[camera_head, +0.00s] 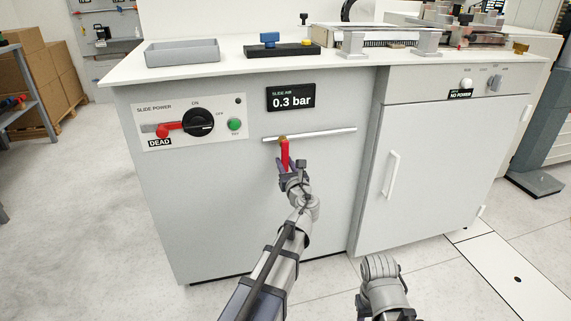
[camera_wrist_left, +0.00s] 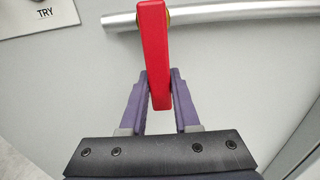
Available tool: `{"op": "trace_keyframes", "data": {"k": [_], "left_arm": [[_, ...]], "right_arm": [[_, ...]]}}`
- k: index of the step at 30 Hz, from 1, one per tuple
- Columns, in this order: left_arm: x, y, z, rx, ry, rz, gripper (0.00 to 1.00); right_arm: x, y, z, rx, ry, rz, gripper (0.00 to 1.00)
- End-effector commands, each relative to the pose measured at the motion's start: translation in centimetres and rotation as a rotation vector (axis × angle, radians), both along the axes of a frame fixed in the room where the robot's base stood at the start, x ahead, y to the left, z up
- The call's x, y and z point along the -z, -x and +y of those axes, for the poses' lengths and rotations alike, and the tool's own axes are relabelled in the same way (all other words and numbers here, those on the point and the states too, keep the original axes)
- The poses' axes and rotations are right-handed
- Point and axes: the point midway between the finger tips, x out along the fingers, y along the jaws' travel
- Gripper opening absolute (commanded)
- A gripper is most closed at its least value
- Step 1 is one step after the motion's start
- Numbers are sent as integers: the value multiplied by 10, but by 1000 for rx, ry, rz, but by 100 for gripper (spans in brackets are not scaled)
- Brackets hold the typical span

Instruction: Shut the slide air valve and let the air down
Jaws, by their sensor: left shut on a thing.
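The slide air valve's red handle (camera_head: 285,153) hangs down from a brass fitting (camera_head: 282,138) on a silver pipe (camera_head: 325,134) across the cabinet front. The handle lies across the pipe, roughly at a right angle to it. My left gripper (camera_head: 286,168) is shut on the lower part of the handle. In the left wrist view the red handle (camera_wrist_left: 154,45) sits between the purple fingers (camera_wrist_left: 161,85), with the pipe (camera_wrist_left: 215,14) behind its top. The slide air display (camera_head: 291,98) reads 0.3 bar. My right gripper's fingers are not visible.
The slide power panel (camera_head: 190,121) has a red lever, a black rotary knob, a green button and a DEAD tag. A cabinet door with a white handle (camera_head: 391,174) is at right. A grey tray (camera_head: 182,53) and test fixtures stand on the bench top.

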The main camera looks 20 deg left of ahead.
Motion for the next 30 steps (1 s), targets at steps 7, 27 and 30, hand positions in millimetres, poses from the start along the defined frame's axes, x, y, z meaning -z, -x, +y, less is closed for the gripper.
{"op": "trace_keyframes", "data": {"k": [7, 27, 30], "left_arm": [[0, 1, 1, -2, -4, 1, 0], [0, 14, -8, 1, -1, 1, 60], [0, 30, -18, 1, -1, 1, 60]], "right_arm": [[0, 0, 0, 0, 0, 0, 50], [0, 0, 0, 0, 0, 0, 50], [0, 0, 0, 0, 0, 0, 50]]}}
